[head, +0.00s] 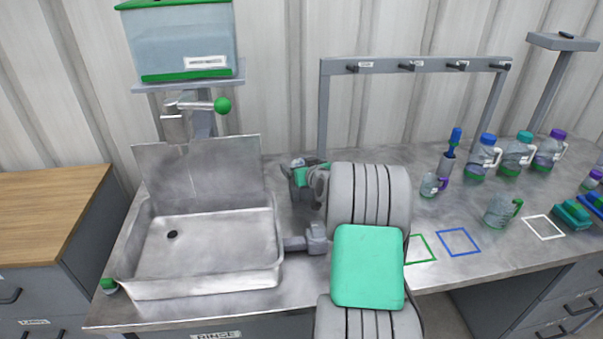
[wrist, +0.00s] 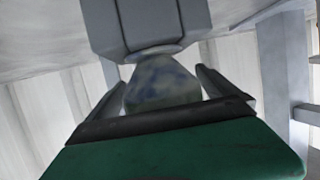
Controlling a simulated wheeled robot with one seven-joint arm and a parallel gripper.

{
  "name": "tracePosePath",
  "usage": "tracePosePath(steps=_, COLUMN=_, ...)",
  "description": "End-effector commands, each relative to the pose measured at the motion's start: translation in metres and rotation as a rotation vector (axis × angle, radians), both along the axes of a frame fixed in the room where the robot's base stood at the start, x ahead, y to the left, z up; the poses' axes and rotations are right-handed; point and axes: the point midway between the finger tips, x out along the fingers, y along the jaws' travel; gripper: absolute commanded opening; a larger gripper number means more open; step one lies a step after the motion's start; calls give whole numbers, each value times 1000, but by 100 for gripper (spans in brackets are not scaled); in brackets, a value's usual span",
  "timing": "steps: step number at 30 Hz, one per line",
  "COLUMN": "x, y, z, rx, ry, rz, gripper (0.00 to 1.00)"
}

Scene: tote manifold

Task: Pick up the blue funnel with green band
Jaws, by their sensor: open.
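My gripper (head: 295,172) is right of the sink in the head view, partly hidden by my own arm. In the wrist view my gripper (wrist: 157,82) is open, with one finger on each side of a cloudy, bluish, see-through piece (wrist: 160,84). That piece flares out from a round collar under a grey block (wrist: 147,22). It looks like the funnel, but no green band shows clearly on it. I cannot tell whether the fingers touch it. In the head view only a small pale bluish bit (head: 298,161) shows at the gripper.
The metal sink (head: 200,285) is to the left, with a green-knobbed tap (head: 222,105) above it. A grey hook rack (head: 425,65) stands behind. Several bottles (head: 483,155), a mug (head: 499,210) and outlined squares (head: 458,242) are on the counter at right.

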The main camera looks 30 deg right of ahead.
Motion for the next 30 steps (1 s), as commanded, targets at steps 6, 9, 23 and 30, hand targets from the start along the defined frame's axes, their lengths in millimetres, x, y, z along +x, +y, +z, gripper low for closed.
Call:
tracePosePath(steps=6, x=1, y=2, z=0, rx=0, ry=0, rz=4, gripper=88)
tracePosePath(steps=9, x=1, y=2, z=0, rx=0, ry=0, rz=3, gripper=80)
tracePosePath(steps=23, x=0, y=0, z=0, rx=0, ry=0, rz=0, gripper=42)
tracePosePath(steps=30, x=0, y=0, z=0, rx=0, ry=0, rz=0, gripper=35)
